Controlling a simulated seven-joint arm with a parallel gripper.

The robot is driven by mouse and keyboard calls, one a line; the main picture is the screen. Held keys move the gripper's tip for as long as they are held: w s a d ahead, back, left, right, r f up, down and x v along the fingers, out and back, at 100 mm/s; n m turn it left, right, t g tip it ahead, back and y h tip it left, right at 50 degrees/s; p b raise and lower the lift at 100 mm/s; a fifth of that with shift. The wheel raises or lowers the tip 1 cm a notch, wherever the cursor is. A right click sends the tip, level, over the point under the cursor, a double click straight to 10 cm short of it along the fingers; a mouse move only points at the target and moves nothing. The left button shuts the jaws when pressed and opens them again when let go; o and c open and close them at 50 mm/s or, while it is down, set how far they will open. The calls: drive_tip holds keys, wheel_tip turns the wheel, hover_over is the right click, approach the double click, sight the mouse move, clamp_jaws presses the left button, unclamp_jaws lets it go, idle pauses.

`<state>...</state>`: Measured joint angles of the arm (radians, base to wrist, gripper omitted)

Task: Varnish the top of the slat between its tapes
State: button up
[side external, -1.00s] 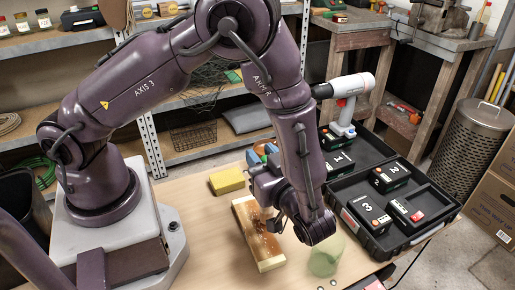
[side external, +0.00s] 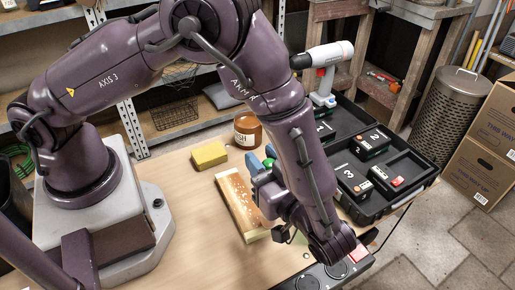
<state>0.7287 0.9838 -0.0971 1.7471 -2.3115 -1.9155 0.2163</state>
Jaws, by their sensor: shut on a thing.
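The slat (side external: 232,197) lies on the bench, its top mostly brown and glossy with bright specks. Pale bands, which look like tape, show along it and at its near end (side external: 256,235). My gripper (side external: 284,232) is low over the slat's right side, near its near end. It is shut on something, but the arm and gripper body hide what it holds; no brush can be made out. A jar of amber liquid (side external: 247,131), its label ending in "SH", stands behind the slat. I cannot tell whether the gripper touches the slat.
A yellow sponge (side external: 209,155) lies behind the slat. Blue and green objects (side external: 255,163) are partly hidden beside my gripper. An open black case (side external: 408,205) with numbered blocks and a white tool (side external: 327,75) stand right. A dark panel (side external: 322,277) is at the front edge. Bench left of the slat is clear.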

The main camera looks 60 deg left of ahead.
drive_tip(key=shift+s+d, duration=0.1)
drive_tip(key=shift+d, duration=0.75)
drive_tip(key=shift+w+a, duration=0.55)
drive_tip(key=shift+a, duration=7.9)
wheel_tip(320, 180, up, 8)
